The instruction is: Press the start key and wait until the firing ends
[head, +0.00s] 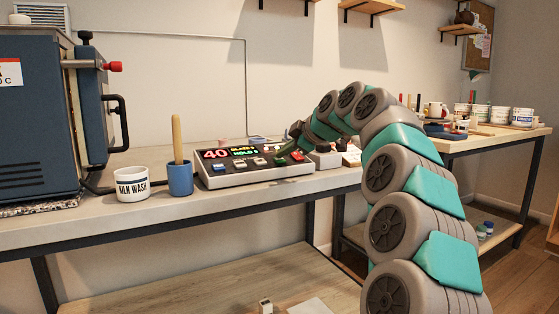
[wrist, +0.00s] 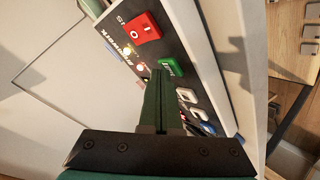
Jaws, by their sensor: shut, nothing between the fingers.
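The control box (head: 235,180) sits on the bench right of the kiln (head: 40,120). Its display (head: 238,154) shows a red 40, yellow text above and a green line reading HOLD with a character after it. Below are several keys. The green key (wrist: 172,66) and a red key (wrist: 142,28) marked O and I show in the wrist view; the red key (head: 298,156) also shows in the head view. My gripper (wrist: 158,74) is shut and empty, its tips beside the green key in the picture. I cannot tell whether they touch anything.
A KILN WASH tub (head: 132,186) and a blue cup (head: 180,178) with a wooden handle stand left of the box. A second table (head: 470,145) at the right holds several tubs.

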